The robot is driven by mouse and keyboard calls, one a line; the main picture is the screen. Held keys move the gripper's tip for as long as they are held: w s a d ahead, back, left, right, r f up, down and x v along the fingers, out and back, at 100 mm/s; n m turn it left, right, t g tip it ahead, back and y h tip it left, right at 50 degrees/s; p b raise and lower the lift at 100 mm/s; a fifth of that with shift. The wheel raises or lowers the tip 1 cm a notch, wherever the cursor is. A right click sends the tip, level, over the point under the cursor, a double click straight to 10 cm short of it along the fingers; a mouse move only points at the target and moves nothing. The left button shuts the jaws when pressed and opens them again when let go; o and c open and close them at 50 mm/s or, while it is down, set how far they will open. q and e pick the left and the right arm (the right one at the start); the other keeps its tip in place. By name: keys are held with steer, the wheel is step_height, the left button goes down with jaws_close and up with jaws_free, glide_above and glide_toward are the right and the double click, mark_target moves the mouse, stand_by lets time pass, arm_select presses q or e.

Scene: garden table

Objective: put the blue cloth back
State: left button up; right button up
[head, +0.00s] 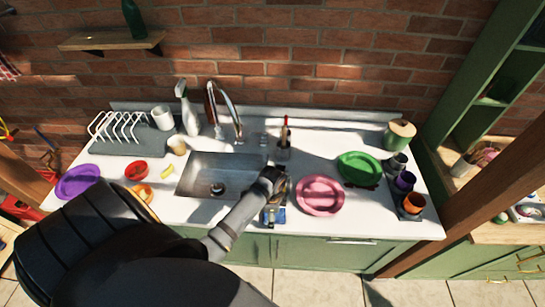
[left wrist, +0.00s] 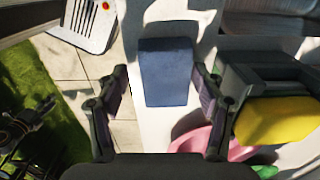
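The blue cloth (left wrist: 166,72) lies flat as a folded rectangle on the white counter near its front edge, in the left wrist view. In the head view a blue patch (head: 273,216) shows at the front edge, right of the sink, partly covered by my gripper. My left gripper (head: 272,192) is above it. In the left wrist view its two fingers (left wrist: 158,76) are spread on either side of the cloth, with nothing held between them. I cannot tell whether they touch it. My right gripper is not in view.
A grey holder with a yellow sponge (left wrist: 278,122) stands close beside the gripper. A pink plate (head: 320,196) is to the right, with a green plate (head: 359,168) behind. The sink (head: 217,177) is to the left.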

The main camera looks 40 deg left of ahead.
arm_select(q)
steer(key=shift+w, duration=0.15)
steer(key=shift+w+a, duration=0.1)
step_height(320, 180, up, 5)
steer(key=shift+f+b, duration=0.2)
steer(key=shift+b, duration=0.55)
step_height(320, 180, up, 4)
steer(key=shift+b, duration=0.5)
step_height(320, 180, up, 3)
steer(key=shift+r+p, duration=0.2)
steer(key=shift+p, duration=0.55)
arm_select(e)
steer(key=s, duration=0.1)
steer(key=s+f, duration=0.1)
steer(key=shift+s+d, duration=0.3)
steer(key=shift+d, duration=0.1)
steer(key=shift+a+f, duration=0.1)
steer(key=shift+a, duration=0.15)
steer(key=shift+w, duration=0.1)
